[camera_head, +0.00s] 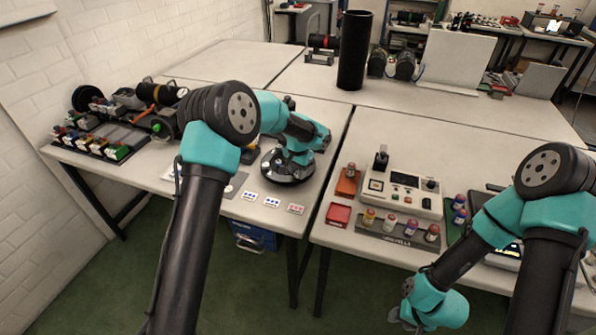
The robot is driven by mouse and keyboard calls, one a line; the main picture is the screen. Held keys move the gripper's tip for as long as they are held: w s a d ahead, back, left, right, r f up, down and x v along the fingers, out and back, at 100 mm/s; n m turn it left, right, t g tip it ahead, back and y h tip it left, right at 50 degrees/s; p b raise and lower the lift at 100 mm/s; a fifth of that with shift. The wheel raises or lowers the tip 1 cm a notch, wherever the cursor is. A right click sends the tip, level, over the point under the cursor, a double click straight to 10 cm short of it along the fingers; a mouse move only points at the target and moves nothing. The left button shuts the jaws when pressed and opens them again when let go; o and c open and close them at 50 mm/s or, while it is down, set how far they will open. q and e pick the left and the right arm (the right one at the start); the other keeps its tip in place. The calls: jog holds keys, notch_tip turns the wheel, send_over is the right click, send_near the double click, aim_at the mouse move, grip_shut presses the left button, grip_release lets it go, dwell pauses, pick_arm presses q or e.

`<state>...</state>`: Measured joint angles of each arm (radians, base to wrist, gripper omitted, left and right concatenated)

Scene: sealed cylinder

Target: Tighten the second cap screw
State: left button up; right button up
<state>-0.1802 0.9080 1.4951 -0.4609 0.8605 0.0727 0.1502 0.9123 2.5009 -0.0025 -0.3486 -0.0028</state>
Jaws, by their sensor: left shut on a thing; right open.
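A dark round flanged part (287,172) sits on the table near its front edge; it seems to be the cylinder's end, and small cap screws on it cannot be told apart. My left arm reaches over from the left, and its wrist is bent down above this part. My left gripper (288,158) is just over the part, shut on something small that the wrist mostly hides. My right gripper (400,317) hangs low at the bottom, in front of the table and away from the part. It is open and empty.
A rack (98,143) of several coloured pieces stands at the left. Small printed cards (272,202) lie near the front edge. A beige control box (402,190), a red tray (338,215) and several small bottles (411,227) stand at the right. A tall black cylinder (354,50) stands behind.

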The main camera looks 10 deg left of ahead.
pick_arm(q)
jog(key=m, duration=0.6)
jog(key=shift+w+r, duration=0.1)
jog(key=shift+r, duration=0.15)
jog(key=m, duration=0.6)
jog(key=o, duration=0.9)
jog(key=shift+f, duration=0.15)
jog(key=shift+o, duration=0.2)
notch_tip(320, 180, up, 18)
jog(key=shift+f, duration=0.25)
